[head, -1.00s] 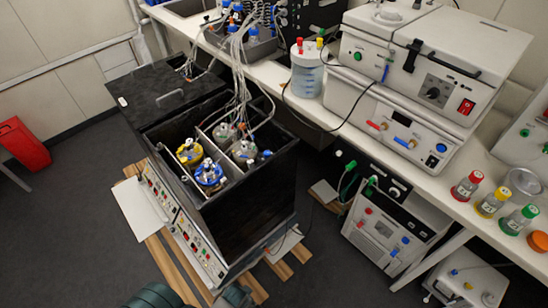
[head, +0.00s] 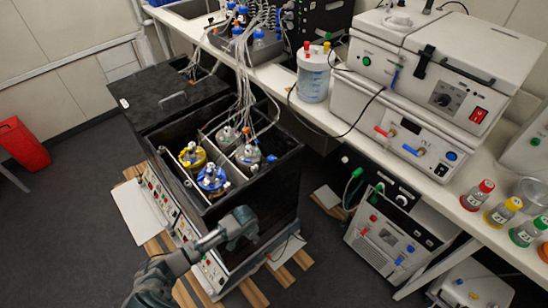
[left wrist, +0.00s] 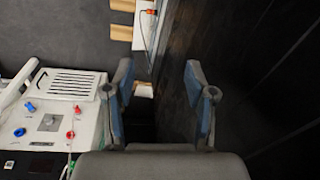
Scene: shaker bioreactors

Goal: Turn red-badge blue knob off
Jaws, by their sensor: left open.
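I cannot make out which blue knob carries a red badge. The black shaker box (head: 270,195) has a front control panel (head: 160,200) with small red and green parts, too small to read and partly covered by my left arm. Blue knobs show on the white floor unit (head: 388,243), beside red ones; that unit also appears at left in the left wrist view, with a blue knob (left wrist: 29,107) and a red knob (left wrist: 77,109). My left gripper (head: 240,228) is near the box's front corner. In its wrist view the fingers (left wrist: 158,80) are apart and empty.
The box's dark wall (left wrist: 240,80) stands close to the right finger. Vessels with yellow (head: 192,155) and blue (head: 212,178) lids and many tubes fill the open box. A bench (head: 460,205) holds white instruments and bottles. Wooden slats (head: 252,293) lie under the box.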

